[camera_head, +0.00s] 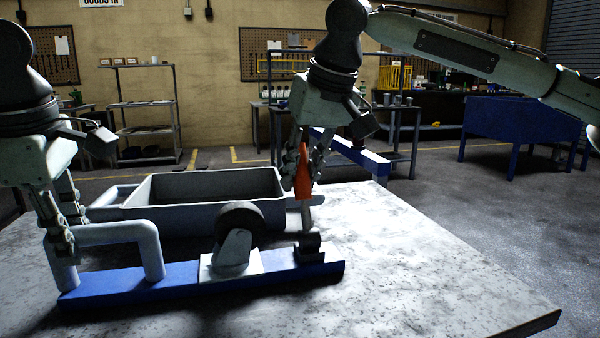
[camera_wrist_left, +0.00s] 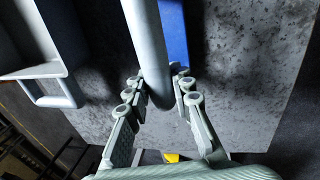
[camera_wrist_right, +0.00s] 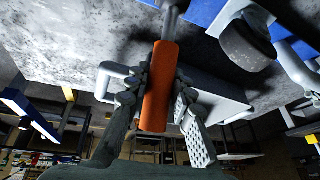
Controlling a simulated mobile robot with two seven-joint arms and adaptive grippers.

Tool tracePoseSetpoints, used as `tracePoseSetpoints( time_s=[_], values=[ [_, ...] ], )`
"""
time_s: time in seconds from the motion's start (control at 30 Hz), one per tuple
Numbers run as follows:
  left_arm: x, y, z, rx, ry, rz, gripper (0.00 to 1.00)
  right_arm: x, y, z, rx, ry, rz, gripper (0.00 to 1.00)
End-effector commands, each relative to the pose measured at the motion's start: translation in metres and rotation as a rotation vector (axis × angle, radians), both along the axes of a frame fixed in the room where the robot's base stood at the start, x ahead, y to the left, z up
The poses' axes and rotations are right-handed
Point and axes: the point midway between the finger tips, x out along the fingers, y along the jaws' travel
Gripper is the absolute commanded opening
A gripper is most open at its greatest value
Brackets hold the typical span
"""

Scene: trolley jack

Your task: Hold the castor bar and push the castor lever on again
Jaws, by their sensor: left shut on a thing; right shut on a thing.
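The castor bar (camera_head: 185,284) is a blue bar lying on the table, with a castor wheel (camera_head: 240,222) on a white plate and a grey tubular handle (camera_head: 122,233) at its left. My left gripper (camera_head: 62,240) is shut on the handle's left end; the left wrist view shows the grey tube (camera_wrist_left: 150,50) between its fingers. The castor lever (camera_head: 306,215) rises from a dark block (camera_head: 308,248) at the bar's right end and has an orange grip (camera_wrist_right: 160,88). My right gripper (camera_head: 303,170) is shut on the orange grip. The lever looks nearly upright.
A grey open tray (camera_head: 205,218) with side handles stands on the table just behind the bar. The tabletop (camera_head: 430,260) is clear to the right and in front. A blue bench (camera_head: 515,125) and shelves (camera_head: 145,130) stand away behind.

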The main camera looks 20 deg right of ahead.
Motion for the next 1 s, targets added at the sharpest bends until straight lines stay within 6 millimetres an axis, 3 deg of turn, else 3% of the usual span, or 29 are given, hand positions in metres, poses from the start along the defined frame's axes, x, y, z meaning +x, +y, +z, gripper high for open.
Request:
tracePoseSetpoints(
  time_s=[1.0],
  values=[
    [0.001, 0.003, 0.000, 0.003, -0.001, 0.008, 0.00, -0.060, -0.003, 0.008, -0.003, -0.599, -0.004, 0.00]
  ],
)
